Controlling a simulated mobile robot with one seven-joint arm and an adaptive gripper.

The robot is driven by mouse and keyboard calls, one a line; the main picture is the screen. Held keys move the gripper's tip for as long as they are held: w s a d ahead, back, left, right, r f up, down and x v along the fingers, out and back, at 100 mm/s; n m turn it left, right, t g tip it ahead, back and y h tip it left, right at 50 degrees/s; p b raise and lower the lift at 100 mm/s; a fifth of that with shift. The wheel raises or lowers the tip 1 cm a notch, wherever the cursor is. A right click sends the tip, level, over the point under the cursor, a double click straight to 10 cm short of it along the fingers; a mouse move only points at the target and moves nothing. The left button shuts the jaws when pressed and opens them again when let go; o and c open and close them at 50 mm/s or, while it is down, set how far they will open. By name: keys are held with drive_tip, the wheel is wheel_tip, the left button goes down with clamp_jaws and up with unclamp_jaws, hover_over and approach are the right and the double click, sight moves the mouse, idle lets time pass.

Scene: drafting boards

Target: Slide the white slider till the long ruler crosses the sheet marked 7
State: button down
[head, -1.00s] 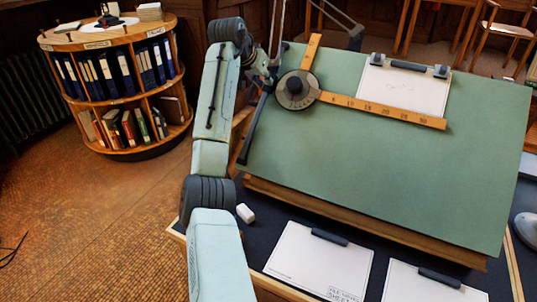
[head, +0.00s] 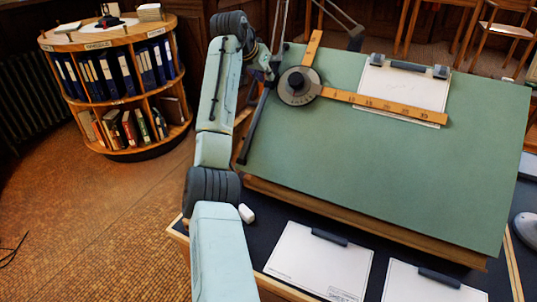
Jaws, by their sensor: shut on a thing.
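The long ruler (head: 385,103) is an orange-brown scale reaching right from the round dark drafting head (head: 299,86) on the green board (head: 370,180). It crosses the lower part of a white sheet (head: 405,85) clipped at the board's top; the mark on that sheet is too faint to read. A short ruler (head: 312,49) points up from the head. My gripper (head: 266,68) is at the board's upper left edge, by the dark rail (head: 256,125), left of the head. It is shut on a small part there, apparently the white slider, which the fingers largely hide.
Two more white sheets, one (head: 320,262) at centre and one (head: 425,285) at right, lie under dark clips on the lower desk. A small white block (head: 246,213) lies beside my arm. A round bookcase (head: 120,85) stands at left on open floor.

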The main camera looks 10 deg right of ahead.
drive_tip(key=shift+w+d+r, duration=0.15)
drive_tip(key=shift+w+r, duration=0.15)
drive_tip(key=shift+r, duration=0.05)
idle(0.4)
drive_tip(key=shift+f, duration=0.1)
drive_tip(key=shift+s+a+f+b, duration=0.3)
drive_tip(key=shift+s+f+b, duration=0.05)
drive_tip(key=shift+f+b, duration=0.1)
drive_tip(key=v, duration=0.7)
drive_tip(key=shift+p, duration=0.45)
